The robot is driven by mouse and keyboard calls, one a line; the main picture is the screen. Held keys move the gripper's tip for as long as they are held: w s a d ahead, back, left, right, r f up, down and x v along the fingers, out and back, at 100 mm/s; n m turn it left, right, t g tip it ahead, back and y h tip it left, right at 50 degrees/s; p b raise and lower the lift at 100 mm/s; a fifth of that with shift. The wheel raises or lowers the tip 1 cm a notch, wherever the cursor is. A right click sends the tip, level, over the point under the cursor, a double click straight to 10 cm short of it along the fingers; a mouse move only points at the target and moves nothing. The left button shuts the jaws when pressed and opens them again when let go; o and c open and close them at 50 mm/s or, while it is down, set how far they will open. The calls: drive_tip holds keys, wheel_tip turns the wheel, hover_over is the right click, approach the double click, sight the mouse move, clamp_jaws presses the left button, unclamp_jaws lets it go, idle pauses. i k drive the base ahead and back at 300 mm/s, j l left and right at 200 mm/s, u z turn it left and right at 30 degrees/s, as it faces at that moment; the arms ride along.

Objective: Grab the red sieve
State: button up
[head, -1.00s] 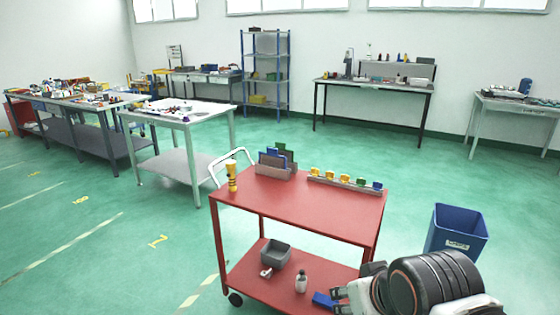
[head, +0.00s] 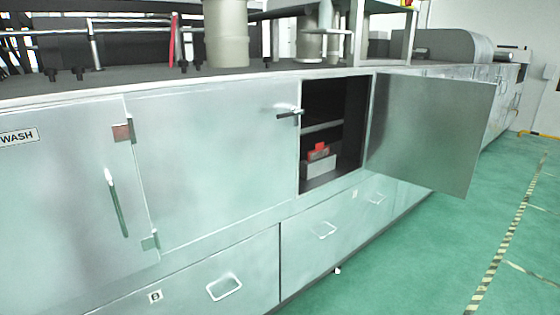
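No red sieve can be made out for certain in the head view. A small red object (head: 319,148) sits inside the open cupboard (head: 354,125), at a light grey box (head: 318,167) on the cupboard's lower level. It is too small to tell whether it is a sieve. The upper part of the cupboard is dark, so its contents are hidden. My gripper is not in view.
The cupboard's metal door (head: 430,130) stands wide open to the right and juts over the green floor (head: 440,260). Closed doors (head: 215,160) and drawers (head: 325,228) line the long metal unit. Pipes (head: 225,35) stand on top. Floor at right is clear.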

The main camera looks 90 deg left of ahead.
sight(320, 152)
drive_tip(key=u, duration=2.8)
drive_tip(key=i+l+u, duration=0.15)
drive_tip(key=i+l, duration=0.2)
drive_tip(key=i+l+u, duration=0.1)
drive_tip(key=i+l, duration=0.35)
drive_tip(key=i+l+u, duration=0.15)
drive_tip(key=i+l, duration=0.3)
drive_tip(key=i+l+u, duration=0.1)
drive_tip(key=i+l, duration=0.3)
drive_tip(key=i+l+u, duration=0.15)
drive_tip(key=i+l, duration=0.25)
drive_tip(key=l, duration=0.2)
drive_tip(key=i+l+u, duration=0.1)
drive_tip(key=i+l, duration=0.25)
drive_tip(key=l, duration=0.2)
drive_tip(key=i+l+u, duration=0.15)
drive_tip(key=i+l, duration=0.15)
drive_tip(key=l, duration=0.3)
drive_tip(key=i+l+u, duration=0.1)
drive_tip(key=i+l, duration=0.2)
drive_tip(key=l, duration=0.3)
